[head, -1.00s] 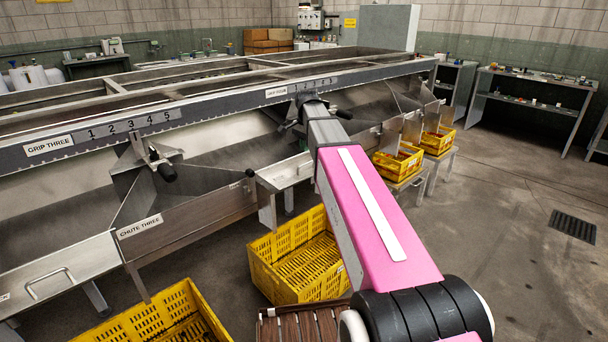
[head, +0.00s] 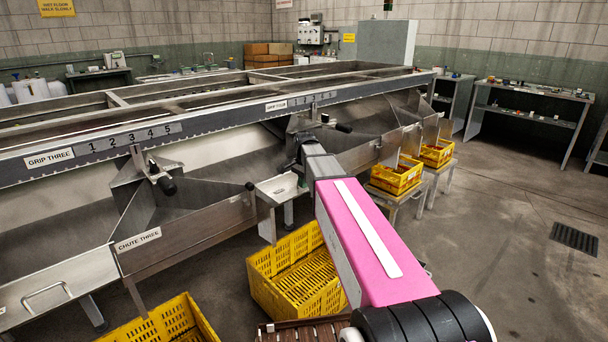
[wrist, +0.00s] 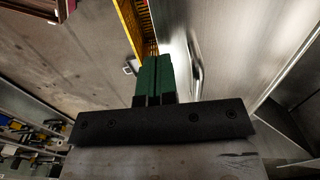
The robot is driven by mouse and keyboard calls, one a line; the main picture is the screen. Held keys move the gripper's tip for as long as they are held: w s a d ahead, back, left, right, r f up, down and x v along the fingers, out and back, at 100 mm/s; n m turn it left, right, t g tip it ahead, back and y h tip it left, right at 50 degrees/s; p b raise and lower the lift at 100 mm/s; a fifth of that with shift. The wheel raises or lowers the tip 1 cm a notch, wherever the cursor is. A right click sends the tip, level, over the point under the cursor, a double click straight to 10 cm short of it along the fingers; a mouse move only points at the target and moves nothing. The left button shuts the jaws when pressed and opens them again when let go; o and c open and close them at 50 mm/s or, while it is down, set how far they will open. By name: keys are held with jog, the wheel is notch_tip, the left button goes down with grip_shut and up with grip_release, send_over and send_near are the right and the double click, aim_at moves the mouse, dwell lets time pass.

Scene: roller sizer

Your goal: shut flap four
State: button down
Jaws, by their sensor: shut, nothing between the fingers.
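In the head view, a pale metal flap (head: 282,188) juts out at the chute just left of my arm. It looks like flap four, but no number on it can be read and my arm partly covers it. A metal panel (wrist: 228,45) with a bar handle (wrist: 196,68) lies just right of the fingers. I cannot tell whether they touch.
A yellow crate (head: 297,275) stands on the floor below the flap, left of my arm. Another yellow crate (head: 165,322) stands at the lower left. Crates on stands (head: 397,176) are right of my arm. Open floor (head: 500,220) lies to the right.

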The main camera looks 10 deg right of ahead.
aim_at(304, 191)
jog(key=shift+f, duration=1)
jog(key=shift+f, duration=0.1)
jog(key=shift+s+f+t+y, duration=0.15)
jog(key=shift+f+t+y, duration=0.15)
jog(key=shift+f+t, duration=0.35)
notch_tip(304, 191, down, 10)
jog(key=w+a+t+y, duration=0.2)
jog(key=w+t+y, duration=0.15)
jog(key=t, duration=0.25)
jog(key=w+a+f+t+y, duration=0.1)
jog(key=w+a+f, duration=0.5)
jog(key=w, duration=0.3)
jog(key=shift+f+y, duration=0.35)
jog(key=shift+f, duration=0.25)
